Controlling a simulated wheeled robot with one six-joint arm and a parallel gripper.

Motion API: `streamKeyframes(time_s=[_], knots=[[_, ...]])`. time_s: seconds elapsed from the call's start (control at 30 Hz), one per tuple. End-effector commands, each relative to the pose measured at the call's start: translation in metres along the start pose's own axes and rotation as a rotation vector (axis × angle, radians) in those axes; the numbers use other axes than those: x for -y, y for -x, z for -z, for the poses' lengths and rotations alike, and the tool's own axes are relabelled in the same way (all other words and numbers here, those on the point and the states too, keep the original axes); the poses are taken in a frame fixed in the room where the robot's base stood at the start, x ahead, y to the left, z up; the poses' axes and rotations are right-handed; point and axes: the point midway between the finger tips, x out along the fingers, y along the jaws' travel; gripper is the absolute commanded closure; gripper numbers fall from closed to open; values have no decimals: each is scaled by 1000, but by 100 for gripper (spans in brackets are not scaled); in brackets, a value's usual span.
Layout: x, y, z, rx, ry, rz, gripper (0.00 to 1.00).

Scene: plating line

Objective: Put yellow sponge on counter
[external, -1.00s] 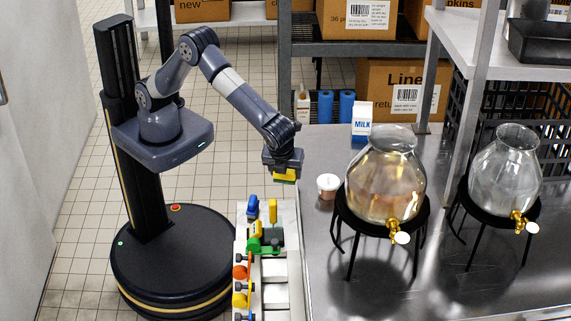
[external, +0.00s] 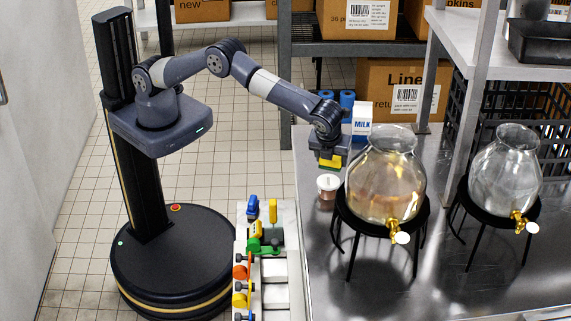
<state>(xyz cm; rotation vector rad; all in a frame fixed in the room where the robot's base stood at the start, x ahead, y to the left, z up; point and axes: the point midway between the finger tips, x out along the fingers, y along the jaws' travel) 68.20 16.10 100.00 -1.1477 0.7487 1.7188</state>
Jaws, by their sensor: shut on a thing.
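My gripper (external: 331,155) is over the left part of the metal counter (external: 335,263), close to the large glass dispenser. It is shut on the yellow sponge (external: 330,161), which shows as a yellow block with a green underside below the jaws. The sponge is just above and behind a small cup in the picture. I cannot tell how far it is above the counter. The fingertips are small and partly hidden.
A small white-lidded cup (external: 328,184) stands below the sponge in the picture. A glass dispenser (external: 385,180) on a black stand is close on the right, with a milk carton (external: 361,122) behind. A second dispenser (external: 505,172) stands farther right. The counter's front left is clear.

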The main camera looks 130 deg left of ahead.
Motion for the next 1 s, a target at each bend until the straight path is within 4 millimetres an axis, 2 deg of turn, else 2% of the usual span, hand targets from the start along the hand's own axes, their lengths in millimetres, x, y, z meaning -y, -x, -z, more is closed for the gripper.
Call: streamKeyframes(time_s=[0.27,0.6,0.8,1.0], knots=[[36,-12,-40,1,-299,129,66],[76,-22,-98,1,-697,295,66],[94,-26,-132,1,-902,381,66],[104,-27,-156,0,-1046,438,66]])
